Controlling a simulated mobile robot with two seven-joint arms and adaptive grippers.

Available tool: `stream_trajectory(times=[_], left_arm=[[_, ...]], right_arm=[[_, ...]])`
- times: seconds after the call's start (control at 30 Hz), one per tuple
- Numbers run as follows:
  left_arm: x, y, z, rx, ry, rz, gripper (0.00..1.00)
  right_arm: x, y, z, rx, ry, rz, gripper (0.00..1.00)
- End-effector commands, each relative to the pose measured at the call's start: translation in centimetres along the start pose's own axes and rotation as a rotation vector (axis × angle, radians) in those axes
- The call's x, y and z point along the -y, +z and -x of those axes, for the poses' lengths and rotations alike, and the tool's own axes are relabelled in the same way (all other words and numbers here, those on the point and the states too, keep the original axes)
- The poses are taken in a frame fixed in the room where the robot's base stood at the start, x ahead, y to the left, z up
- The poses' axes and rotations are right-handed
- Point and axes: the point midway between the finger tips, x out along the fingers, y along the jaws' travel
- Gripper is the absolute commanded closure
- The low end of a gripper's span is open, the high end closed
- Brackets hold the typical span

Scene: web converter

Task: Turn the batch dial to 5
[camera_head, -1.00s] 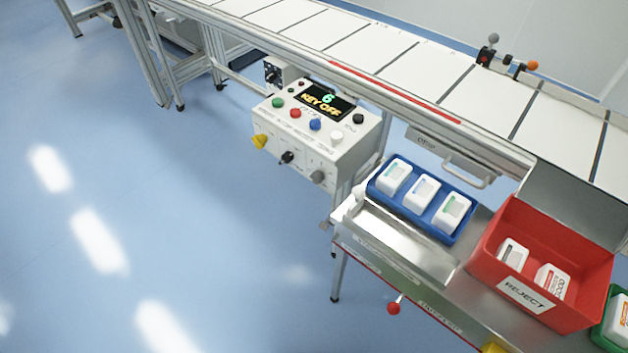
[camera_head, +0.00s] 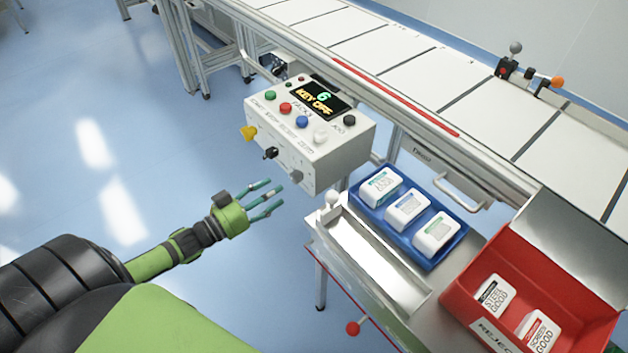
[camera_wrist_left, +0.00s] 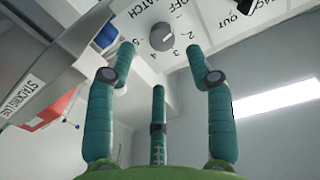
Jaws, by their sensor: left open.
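The batch dial is a small grey knob (camera_head: 297,175) at the right of the sloped front of the white control box (camera_head: 338,149). In the left wrist view the dial (camera_wrist_left: 163,37) sits at the top, with printed numbers including 2, 3, 4 and 5 around it; I cannot tell its exact setting. The box's display (camera_head: 321,100) reads 6 and KEY OFF. My left gripper (camera_head: 268,198) is open and empty, below and left of the dial and apart from it. Its three teal fingers point up toward the panel. My right gripper is not in view.
A yellow knob (camera_head: 249,133) and a black switch (camera_head: 270,153) sit left of the dial. A metal chute (camera_head: 370,255), a blue tray (camera_head: 432,263) and a red reject bin (camera_head: 460,300) stand to the right. The floor left of the box is clear.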

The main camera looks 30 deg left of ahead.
Motion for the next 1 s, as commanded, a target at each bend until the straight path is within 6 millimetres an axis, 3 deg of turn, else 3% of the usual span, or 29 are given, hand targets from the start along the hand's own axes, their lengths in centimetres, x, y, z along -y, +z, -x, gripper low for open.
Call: stream_trajectory(times=[0.23, 0.43, 0.83, 0.97, 1.0], left_arm=[[0.1, -0.2, -3.6, -0.005, -0.001, 0.0, 0.46], [0.0, -0.1, -6.0, -0.003, -0.002, 0.0, 0.46], [0.0, 0.0, -6.8, 0.001, -0.002, 0.0, 0.46], [0.0, 0.0, -6.8, 0.001, -0.002, 0.0, 0.98], [0.0, 0.0, -6.8, 0.001, -0.002, 0.0, 1.0]], right_arm=[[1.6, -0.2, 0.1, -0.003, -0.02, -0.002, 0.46], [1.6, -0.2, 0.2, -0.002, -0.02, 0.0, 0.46], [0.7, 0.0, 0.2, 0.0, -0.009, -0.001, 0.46], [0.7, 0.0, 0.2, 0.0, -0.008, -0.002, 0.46], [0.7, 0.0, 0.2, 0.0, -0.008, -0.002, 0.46]])
